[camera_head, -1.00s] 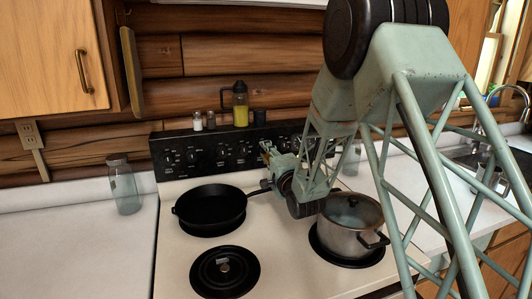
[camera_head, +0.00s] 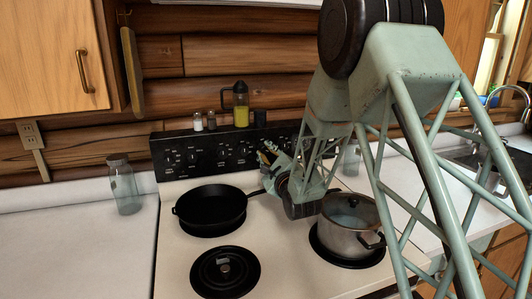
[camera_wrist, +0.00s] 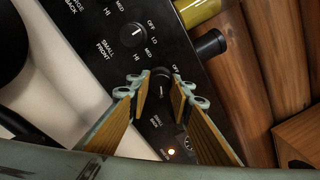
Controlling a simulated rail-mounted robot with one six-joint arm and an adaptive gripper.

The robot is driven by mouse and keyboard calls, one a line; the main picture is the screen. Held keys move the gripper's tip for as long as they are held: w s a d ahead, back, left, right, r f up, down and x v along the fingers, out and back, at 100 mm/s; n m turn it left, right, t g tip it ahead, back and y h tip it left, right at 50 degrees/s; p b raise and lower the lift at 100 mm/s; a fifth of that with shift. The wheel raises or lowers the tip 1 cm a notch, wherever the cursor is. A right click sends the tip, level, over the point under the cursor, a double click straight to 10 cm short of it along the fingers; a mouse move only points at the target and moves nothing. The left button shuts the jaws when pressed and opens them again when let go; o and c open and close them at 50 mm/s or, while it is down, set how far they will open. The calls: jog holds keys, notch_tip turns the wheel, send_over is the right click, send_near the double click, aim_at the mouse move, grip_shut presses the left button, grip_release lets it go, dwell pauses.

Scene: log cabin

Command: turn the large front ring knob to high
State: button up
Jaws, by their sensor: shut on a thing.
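The stove's black control panel (camera_head: 205,150) carries a row of round knobs. My gripper (camera_head: 267,152) reaches the panel right of its middle. In the wrist view, my gripper (camera_wrist: 161,90) is shut on a black knob (camera_wrist: 161,82), with one finger on each side. "OFF" shows beside this knob, and the rest of its dial is partly hidden by the fingers. Another knob (camera_wrist: 132,36), labelled "SMALL FRONT", sits just above it. "SMALL BACK" can be read lower down.
A black skillet (camera_head: 210,208) stands on the back left burner, its handle pointing towards my gripper. A lidded steel pot (camera_head: 350,228) stands below my arm on the right. An oil bottle (camera_head: 241,105) and shakers stand on the panel top. A small light (camera_wrist: 172,151) glows on the panel.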

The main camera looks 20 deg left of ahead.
jog(key=shift+m, duration=0.6)
jog(key=o, duration=0.8)
jog(key=shift+o, duration=0.2)
jog(key=shift+s, duration=0.15)
jog(key=v, duration=1.1)
jog(key=shift+s+d, duration=0.25)
jog(key=shift+f, duration=0.1)
jog(key=shift+d, duration=0.1)
